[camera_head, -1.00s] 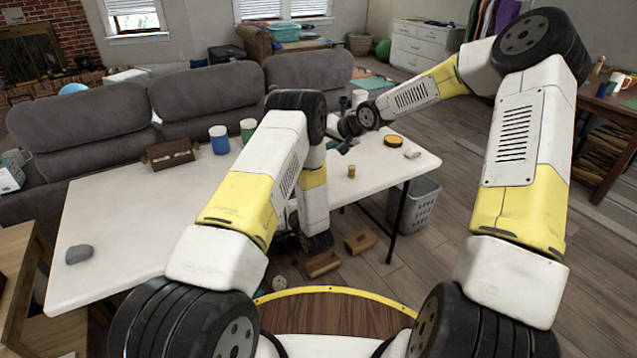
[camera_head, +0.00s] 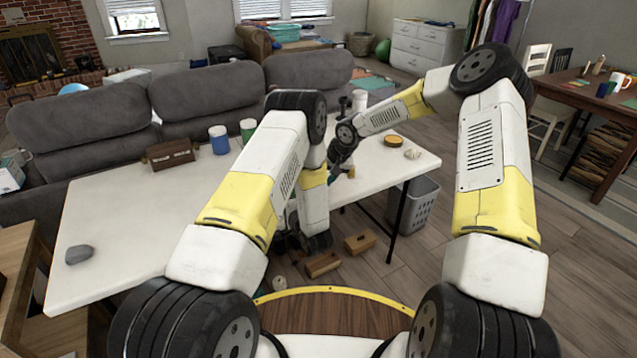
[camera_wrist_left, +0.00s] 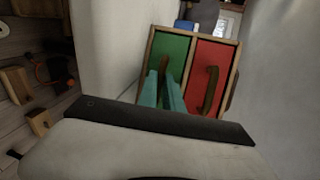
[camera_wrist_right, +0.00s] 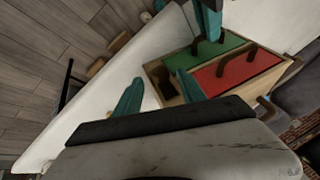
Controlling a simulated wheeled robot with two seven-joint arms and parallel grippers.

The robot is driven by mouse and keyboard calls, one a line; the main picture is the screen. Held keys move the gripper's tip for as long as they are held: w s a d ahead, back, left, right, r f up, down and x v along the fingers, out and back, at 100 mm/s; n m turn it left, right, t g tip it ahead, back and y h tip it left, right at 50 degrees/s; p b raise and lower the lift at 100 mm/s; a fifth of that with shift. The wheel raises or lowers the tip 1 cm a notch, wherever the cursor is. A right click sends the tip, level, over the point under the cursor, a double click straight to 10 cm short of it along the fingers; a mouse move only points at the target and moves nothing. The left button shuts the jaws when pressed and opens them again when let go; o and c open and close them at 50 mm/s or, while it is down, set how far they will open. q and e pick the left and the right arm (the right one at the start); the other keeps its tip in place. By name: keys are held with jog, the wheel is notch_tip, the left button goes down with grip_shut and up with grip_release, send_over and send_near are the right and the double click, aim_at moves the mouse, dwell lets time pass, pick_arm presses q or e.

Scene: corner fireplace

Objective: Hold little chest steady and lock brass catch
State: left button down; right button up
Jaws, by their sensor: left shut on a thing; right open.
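The little chest is a pale wooden box with a green panel and a red panel, each with a brown handle. It fills the upper middle of the left wrist view (camera_wrist_left: 222,62) and shows in the right wrist view (camera_wrist_right: 262,66); my left arm hides it in the head view. My left gripper (camera_wrist_left: 166,90) is shut on the green panel's handle (camera_wrist_left: 163,64). My right gripper (camera_wrist_right: 158,92) is open and empty, its fingers in front of the chest's near side. In the head view it is by the table's right part (camera_head: 338,172). I cannot make out the brass catch.
The white table (camera_head: 120,215) carries a brown wooden box (camera_head: 170,153), a blue jar (camera_head: 219,140), a grey stone (camera_head: 79,254) and a yellow-topped round tin (camera_head: 393,141). A grey sofa (camera_head: 205,100) stands behind. The table's left part is largely clear.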

jog(key=shift+x, duration=1.35)
grip_shut()
jog(key=shift+s+a+n+h, duration=0.2)
jog(key=shift+a+n+h, duration=0.15)
jog(key=shift+h, duration=0.65)
jog(key=shift+a+t+h, duration=0.1)
jog(key=shift+t+h, duration=0.3)
jog(key=shift+h, duration=0.7)
grip_release()
